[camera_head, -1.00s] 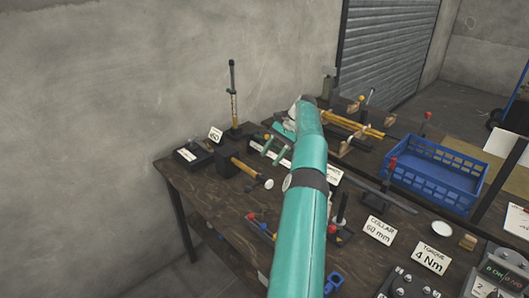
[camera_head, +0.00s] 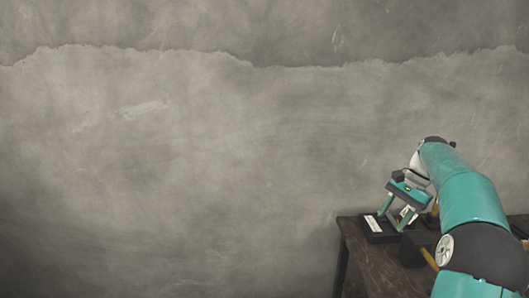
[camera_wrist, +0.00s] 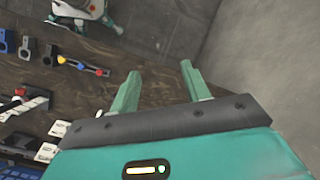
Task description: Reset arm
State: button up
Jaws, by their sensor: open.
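My gripper (camera_head: 394,214) is at the right of the head view, over the left end of the dark wooden table (camera_head: 352,240). Its two green fingers are spread apart with nothing between them. In the wrist view my gripper (camera_wrist: 158,76) also shows open and empty, with the table top (camera_wrist: 115,45) and grey floor beyond the fingers. A small black block with a white label (camera_head: 374,224) is on the table close to the fingers. Whether they touch it cannot be told. My teal arm covers much of the table.
A dark block (camera_head: 416,247) stands near my arm. In the wrist view, blue and dark clamps (camera_wrist: 28,47) and a red, yellow and blue tool (camera_wrist: 82,66) lie on the table. A bare grey wall (camera_head: 180,150) fills the head view's left.

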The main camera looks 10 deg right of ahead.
jog(key=s+a+r+n+t+h, duration=0.1)
jog(key=s+a+r+n+h, duration=0.15)
jog(key=a, duration=0.95)
jog(key=s+a+r+n+h, duration=0.2)
jog(key=s+a+r+n, duration=0.15)
jog(key=a, duration=0.75)
jog(key=s+a+f+n+t, duration=0.2)
jog(key=s+a, duration=0.4)
jog(key=s, duration=0.3)
jog(key=s+a+f+n+t, duration=0.2)
jog(key=s+a+f+n, duration=0.3)
jog(key=s, duration=0.4)
jog(key=shift+a+f+n, duration=0.3)
jog(key=shift+a+f, duration=0.1)
jog(key=shift+a, duration=0.35)
jog(key=shift+c, duration=1.2)
jog(key=shift+d, duration=0.2)
